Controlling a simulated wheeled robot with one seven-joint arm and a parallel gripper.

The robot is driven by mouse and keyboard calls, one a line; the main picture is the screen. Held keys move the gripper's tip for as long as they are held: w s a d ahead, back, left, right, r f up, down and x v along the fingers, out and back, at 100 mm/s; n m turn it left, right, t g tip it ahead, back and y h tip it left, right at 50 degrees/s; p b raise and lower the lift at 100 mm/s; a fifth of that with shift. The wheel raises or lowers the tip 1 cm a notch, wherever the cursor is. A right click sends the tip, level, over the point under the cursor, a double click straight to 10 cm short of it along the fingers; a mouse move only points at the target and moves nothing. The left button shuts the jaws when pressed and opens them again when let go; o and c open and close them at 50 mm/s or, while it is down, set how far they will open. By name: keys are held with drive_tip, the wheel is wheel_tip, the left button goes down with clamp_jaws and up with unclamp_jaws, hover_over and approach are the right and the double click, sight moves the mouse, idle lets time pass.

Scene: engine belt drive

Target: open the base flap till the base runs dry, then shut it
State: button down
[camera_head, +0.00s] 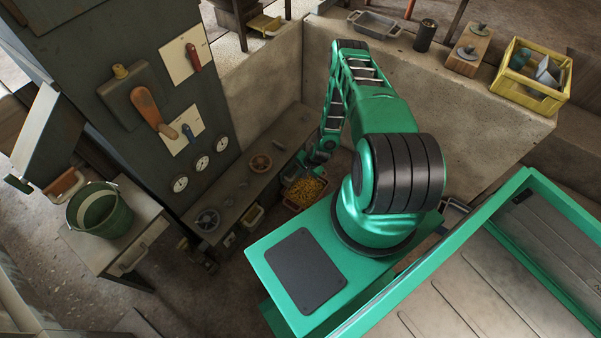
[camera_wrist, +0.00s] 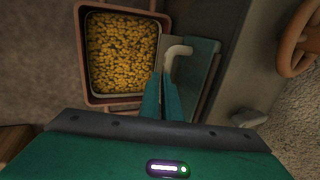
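The base flap (camera_wrist: 203,62) shows in the wrist view as a grey-green plate beside a tray. Its cream hooked handle (camera_wrist: 179,50) runs down to my fingertips. My gripper (camera_wrist: 162,82) has its two teal fingers close together at the lower end of this handle, and they appear shut on it. The tray (camera_wrist: 166,22) lies left of the flap and holds a wide bed of yellow grain (camera_wrist: 122,52). In the head view, my gripper (camera_head: 313,168) is low by the bench, next to the grain (camera_head: 304,191). The outlet behind the flap is hidden.
A brown handwheel (camera_wrist: 297,40) is at the right of the wrist view. In the head view, a dark panel with levers and gauges (camera_head: 180,184) stands left. A green bucket (camera_head: 100,210) stands on a side table. A concrete wall (camera_head: 430,85) rises behind my arm.

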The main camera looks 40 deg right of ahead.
drive_tip(key=shift+s, duration=0.15)
drive_tip(key=s+d+f+v, duration=0.1)
drive_tip(key=s+v, duration=0.1)
drive_tip(key=v, duration=1.1)
drive_tip(key=shift+s+r, duration=0.25)
drive_tip(key=shift+s, duration=0.05)
drive_tip(key=w+d+r+n+g, duration=0.1)
drive_tip(key=w+d+r+n, duration=0.15)
drive_tip(key=r, duration=0.75)
drive_tip(key=w+d+r+n+g, duration=0.1)
drive_tip(key=w+d+r, duration=0.15)
drive_tip(key=r, duration=0.85)
drive_tip(key=s+r+n+h, duration=0.2)
drive_tip(key=s+r, duration=0.1)
drive_tip(key=r, duration=1.5)
drive_tip(key=s+a+r+n+g, duration=0.1)
drive_tip(key=s+a+r, duration=0.1)
drive_tip(key=s+r, duration=0.45)
drive_tip(key=s+a+r+n+g, duration=0.15)
drive_tip(key=s+r, duration=0.25)
drive_tip(key=r, duration=0.6)
drive_tip(key=s+a+r, duration=0.3)
drive_tip(key=s+r, duration=0.1)
drive_tip(key=s, duration=0.3)
drive_tip(key=s+a+r, duration=0.3)
drive_tip(key=s+r, duration=0.1)
drive_tip(key=s, duration=0.3)
drive_tip(key=shift+a+y, duration=0.4)
